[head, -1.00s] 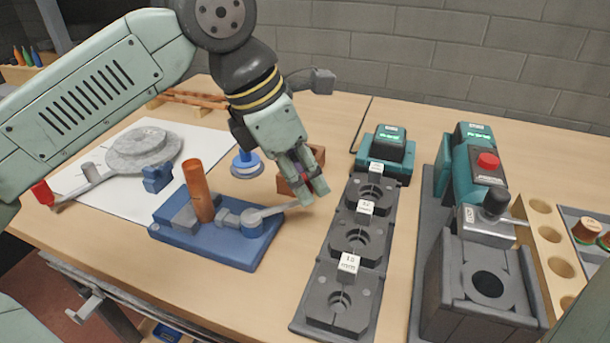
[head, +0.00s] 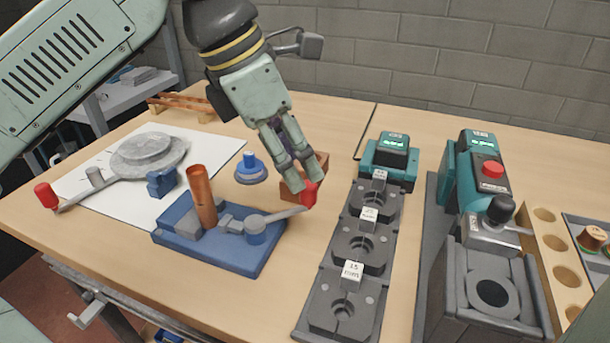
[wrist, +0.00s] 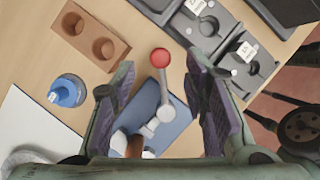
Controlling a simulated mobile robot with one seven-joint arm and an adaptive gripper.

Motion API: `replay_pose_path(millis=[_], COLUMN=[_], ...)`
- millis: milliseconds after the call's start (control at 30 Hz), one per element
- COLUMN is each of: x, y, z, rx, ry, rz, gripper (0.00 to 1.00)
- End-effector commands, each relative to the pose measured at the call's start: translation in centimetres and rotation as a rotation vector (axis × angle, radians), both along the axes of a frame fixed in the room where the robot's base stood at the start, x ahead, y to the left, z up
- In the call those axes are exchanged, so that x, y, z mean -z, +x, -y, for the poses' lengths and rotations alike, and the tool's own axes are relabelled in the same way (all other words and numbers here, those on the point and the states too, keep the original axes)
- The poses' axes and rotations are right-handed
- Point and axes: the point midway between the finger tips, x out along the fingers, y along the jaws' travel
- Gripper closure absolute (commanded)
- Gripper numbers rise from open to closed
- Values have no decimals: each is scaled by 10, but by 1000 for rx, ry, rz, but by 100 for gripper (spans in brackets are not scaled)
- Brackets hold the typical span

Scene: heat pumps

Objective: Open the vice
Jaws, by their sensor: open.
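The vice (head: 215,236) is a blue block on the table with grey jaws, and an upright copper pipe (head: 202,198) stands at its jaws. Its grey lever (head: 275,215) points right and ends in a red ball knob (head: 309,196). My gripper (head: 305,183) points down at the knob, its fingertips close to it. In the wrist view the open fingers (wrist: 162,88) stand either side of the lever, with the red knob (wrist: 160,58) between and beyond them. I cannot tell whether either finger touches the lever.
A brown block with holes (wrist: 90,37) stands just behind the knob. A blue round item (head: 250,169) sits behind the vice. A row of dark die blocks (head: 350,247) lies to the right. A grey disc tool (head: 148,155) lies on white paper at left.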

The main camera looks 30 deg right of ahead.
Motion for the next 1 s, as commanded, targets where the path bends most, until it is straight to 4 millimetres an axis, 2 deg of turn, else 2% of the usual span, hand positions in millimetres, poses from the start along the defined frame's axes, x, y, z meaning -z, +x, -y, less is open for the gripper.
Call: replay_pose_path(millis=[100,200,367,1000], x=[-25,-40,-56,-61], y=[3,4,6,4], z=[-9,-16,-22,-23], rx=[-2,-1,0,5], ry=[-2,-1,0,-19], rz=[1,2,0,-5], gripper=[59,59,59,59])
